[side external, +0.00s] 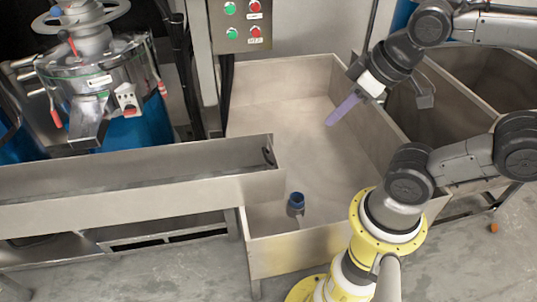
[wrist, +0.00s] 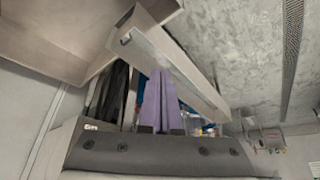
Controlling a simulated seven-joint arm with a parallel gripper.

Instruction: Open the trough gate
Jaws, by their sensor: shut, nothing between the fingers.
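The trough (side external: 130,180) is a long grey metal channel running from the left edge to the large metal basin. Its right end (side external: 266,160) has a small dark round mark; I cannot make out the gate clearly there. In the wrist view the trough (wrist: 180,62) slants above and beyond my fingers. My gripper (side external: 331,121) has purple fingers, shut and empty, pointing down-left over the basin, to the right of the trough's end and apart from it. The fingers also show in the wrist view (wrist: 160,90), side by side.
The metal basin (side external: 262,247) holds a small blue-topped fitting (side external: 296,200) near its front. A control box (side external: 243,22) with green and red buttons is at the back. A grinder machine (side external: 95,75) stands back left. Another bin (side external: 470,85) is at right.

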